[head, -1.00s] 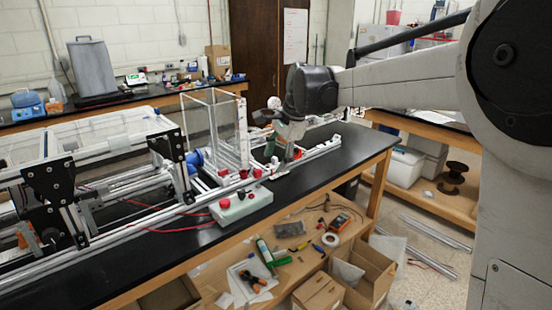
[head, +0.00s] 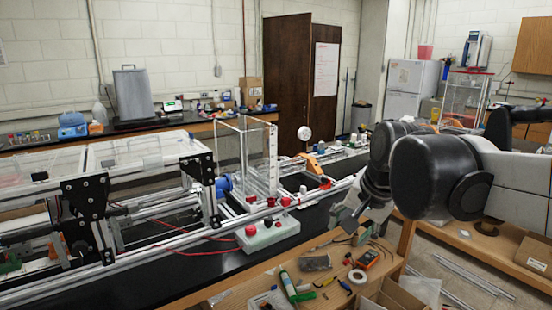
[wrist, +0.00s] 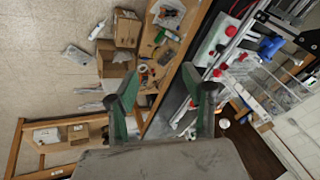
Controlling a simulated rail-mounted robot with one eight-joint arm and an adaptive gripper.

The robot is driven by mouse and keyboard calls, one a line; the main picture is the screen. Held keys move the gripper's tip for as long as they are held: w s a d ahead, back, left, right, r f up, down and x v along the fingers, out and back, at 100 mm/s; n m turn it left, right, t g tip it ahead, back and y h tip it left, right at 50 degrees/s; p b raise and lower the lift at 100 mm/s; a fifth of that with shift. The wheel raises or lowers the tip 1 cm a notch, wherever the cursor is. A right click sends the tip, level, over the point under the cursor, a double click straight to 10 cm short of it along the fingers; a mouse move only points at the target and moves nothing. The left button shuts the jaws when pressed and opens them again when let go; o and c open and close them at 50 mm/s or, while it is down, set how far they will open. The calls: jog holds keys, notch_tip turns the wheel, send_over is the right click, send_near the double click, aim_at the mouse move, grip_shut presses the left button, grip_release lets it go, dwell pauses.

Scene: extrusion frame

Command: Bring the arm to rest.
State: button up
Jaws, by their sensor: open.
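My gripper (head: 350,224) hangs at the end of my folded arm, right of centre in the head view, pointing down and left. It is close to the right end of the black bench (head: 310,222). In the wrist view my gripper (wrist: 162,82) shows two green and dark fingers spread apart with nothing between them. The fingertips are small and partly dark in the head view.
An extrusion frame (head: 95,195) with a clear box (head: 244,158) stands on the bench. A white box with red knobs (head: 267,232) sits in front. Floor at right is partly open.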

jog(key=s+d+f+n+t+b, duration=0.1)
jog(key=s+d+f+n, duration=0.1)
jog(key=s+f, duration=0.3)
jog(key=s+d+f+n+t+h+b, duration=0.1)
jog(key=s+f+n, duration=0.3)
jog(key=s, duration=0.6)
jog(key=shift+s+d+f, duration=0.4)
jog(key=shift+d+f, duration=0.35)
